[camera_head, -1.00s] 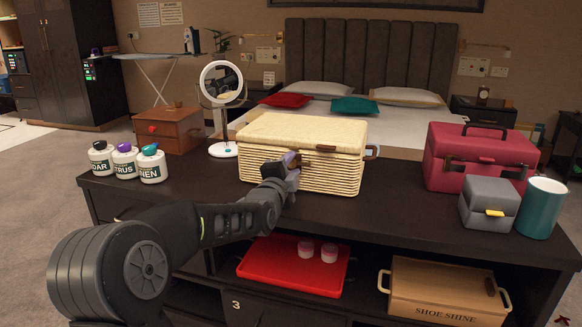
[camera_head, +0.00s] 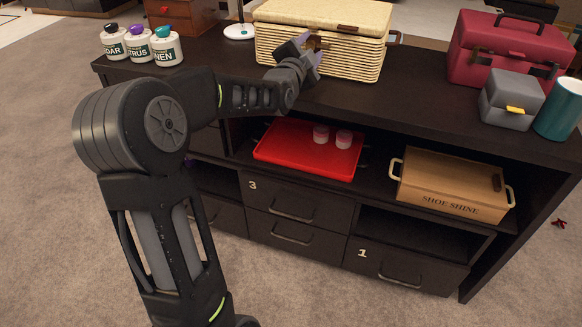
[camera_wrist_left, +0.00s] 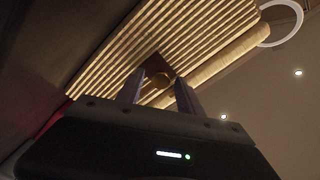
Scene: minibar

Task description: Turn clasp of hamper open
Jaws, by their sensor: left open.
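The cream wicker hamper (camera_head: 345,58) stands on the dark cabinet top with its lid closed. Its ribbed side fills the upper part of the left wrist view (camera_wrist_left: 165,40). The brown clasp (camera_wrist_left: 157,70) sits on the hamper's front near the lid; in the head view it is partly hidden behind my fingers (camera_head: 313,42). My left gripper (camera_head: 307,48) is at the hamper's front, open. In the left wrist view its two fingers (camera_wrist_left: 160,92) stand apart on either side of the clasp; I cannot tell whether they touch it. My right gripper is not in view.
A pink case (camera_head: 500,50), grey box (camera_head: 510,100) and teal cup (camera_head: 560,108) stand to the right. Several labelled bottles (camera_head: 165,48) stand left. Below are a red tray (camera_head: 300,165) with two small jars and a shoe shine box (camera_head: 450,185). The counter before the hamper is largely clear.

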